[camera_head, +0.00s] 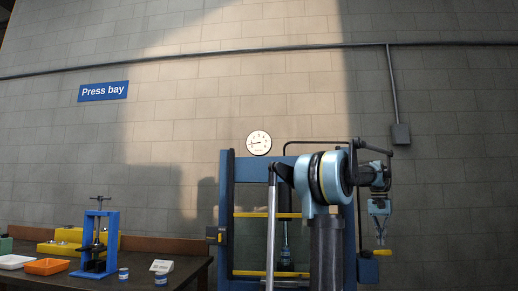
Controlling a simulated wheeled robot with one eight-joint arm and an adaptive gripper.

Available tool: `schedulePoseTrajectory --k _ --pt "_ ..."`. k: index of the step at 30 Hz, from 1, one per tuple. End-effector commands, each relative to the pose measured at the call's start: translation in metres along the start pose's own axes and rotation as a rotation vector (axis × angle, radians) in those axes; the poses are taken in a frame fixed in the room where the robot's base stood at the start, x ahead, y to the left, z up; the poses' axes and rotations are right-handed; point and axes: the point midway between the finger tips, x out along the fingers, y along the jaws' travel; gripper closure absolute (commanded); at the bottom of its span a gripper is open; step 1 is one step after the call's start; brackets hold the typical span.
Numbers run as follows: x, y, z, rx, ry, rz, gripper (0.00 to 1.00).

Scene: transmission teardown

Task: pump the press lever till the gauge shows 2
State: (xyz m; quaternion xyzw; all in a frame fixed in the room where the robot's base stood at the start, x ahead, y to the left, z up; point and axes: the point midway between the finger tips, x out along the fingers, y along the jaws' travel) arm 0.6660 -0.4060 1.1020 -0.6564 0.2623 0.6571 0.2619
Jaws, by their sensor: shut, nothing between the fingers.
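The blue press frame (226,200) stands against the wall, with a round white gauge (259,143) on top. The gauge's dark needle points left and slightly down; its numbers are too small to read. The press lever (382,252) shows as a short yellow grip at the frame's right side, about level. My gripper (380,241) points down just above the yellow grip, with its fingers shut and nothing held. I cannot tell whether the fingertips touch the grip. My arm hides much of the press's middle and right side.
A dark bench (190,250) at the left holds a small blue press (112,237), an orange tray (47,267), a white tray (14,262), yellow bins (62,247), blue tins (161,279) and a small white device (161,266). Open space lies right of the lever.

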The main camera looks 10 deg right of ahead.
Motion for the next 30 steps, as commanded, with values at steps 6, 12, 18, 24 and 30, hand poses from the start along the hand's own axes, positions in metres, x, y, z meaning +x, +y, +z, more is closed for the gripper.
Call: schedulePoseTrajectory --k 6,12,18,24,30 --pt "0.000 0.000 0.000 0.000 0.000 0.000 1.00" --pt "0.000 0.000 0.000 0.000 0.000 0.000 1.00" --pt "0.002 0.000 0.000 0.000 0.000 0.000 1.00" --pt "0.012 0.000 0.000 0.000 0.000 0.000 1.00" --pt "0.019 0.000 0.000 0.000 0.000 0.000 1.00"
